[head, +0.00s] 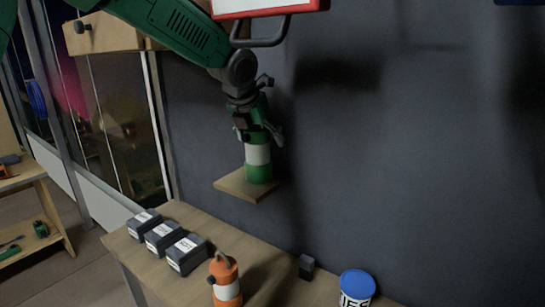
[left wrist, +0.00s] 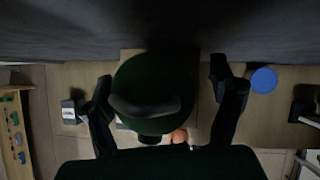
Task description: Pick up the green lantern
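The green lantern (head: 258,160), with a white band, stands upright on a small wooden wall shelf (head: 234,185). My left gripper (head: 262,130) is above it, pointing down with its fingers around the lantern's top. In the left wrist view the dark green lantern top (left wrist: 150,75) with its handle lies between the two spread fingers. A gap shows at the right finger; the left finger is close to the lantern's side. The gripper looks open. My right gripper is in neither view.
Below is a wooden table (head: 125,245) with several dark boxes (head: 163,236), an orange lantern (head: 225,282), a blue-lidded can (head: 357,288) and a small dark block (head: 306,267). A red-edged case (head: 268,8) hangs above right of my arm. The dark wall is close behind the shelf.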

